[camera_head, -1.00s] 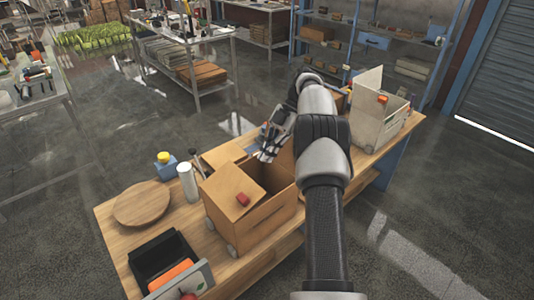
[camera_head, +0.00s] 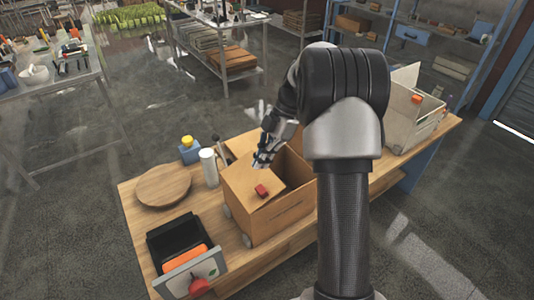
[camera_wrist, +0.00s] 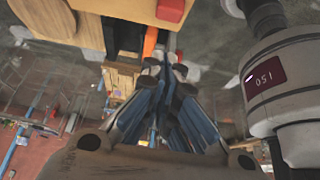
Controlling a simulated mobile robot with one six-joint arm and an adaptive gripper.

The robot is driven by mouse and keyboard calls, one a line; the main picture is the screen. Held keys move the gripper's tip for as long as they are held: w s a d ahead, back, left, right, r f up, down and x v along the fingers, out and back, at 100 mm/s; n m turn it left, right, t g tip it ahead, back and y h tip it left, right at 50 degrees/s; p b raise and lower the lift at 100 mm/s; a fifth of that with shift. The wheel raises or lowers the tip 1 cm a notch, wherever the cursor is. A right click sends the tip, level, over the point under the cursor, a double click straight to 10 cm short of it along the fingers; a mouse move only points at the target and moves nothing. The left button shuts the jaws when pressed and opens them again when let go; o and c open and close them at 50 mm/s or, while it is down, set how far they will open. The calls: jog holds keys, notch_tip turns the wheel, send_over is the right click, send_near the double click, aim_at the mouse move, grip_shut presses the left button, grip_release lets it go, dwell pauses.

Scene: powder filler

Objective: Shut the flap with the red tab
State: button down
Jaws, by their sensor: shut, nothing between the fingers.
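A brown cardboard box (camera_head: 275,222) stands on the wooden bench. Its flap (camera_head: 240,185) with the red tab (camera_head: 262,190) lies across the left part of the opening, and the right part is open and dark. I cannot tell how far the flap is tilted up. My gripper (camera_head: 262,162) is shut and empty, over the flap's far edge and just beyond the tab; I cannot tell whether it touches. In the wrist view, the red tab (camera_wrist: 171,10) and a strip of the flap (camera_wrist: 125,9) show at the top, ahead of the shut fingers (camera_wrist: 168,68).
Left of the box are a round wooden board (camera_head: 163,185), a white cylinder (camera_head: 208,167) and a blue bottle with a yellow cap (camera_head: 188,150). A black bin (camera_head: 178,238) stands at the front. A pale box with an orange tab (camera_head: 416,98) stands at the right.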

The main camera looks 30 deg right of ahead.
send_over(264, 188)
jog(key=a, duration=0.2)
jog(key=f, duration=0.5)
jog(key=shift+w+a+f, duration=0.15)
jog(key=shift+w+a, duration=0.05)
jog(key=shift+w, duration=0.05)
jog(key=shift+d+f, duration=0.25)
jog(key=shift+f, duration=0.25)
jog(key=shift+d+f, duration=0.2)
jog(key=shift+f, duration=0.25)
jog(key=shift+d+f+b, duration=0.15)
jog(key=shift+f+b, duration=0.15)
jog(key=shift+f, duration=0.25)
jog(key=shift+d, duration=0.1)
jog(key=d+f+b, duration=0.2)
jog(key=b, duration=0.2)
jog(key=shift+w+d+f, duration=0.1)
jog(key=shift+d+f, duration=0.25)
jog(key=shift+r, duration=0.3)
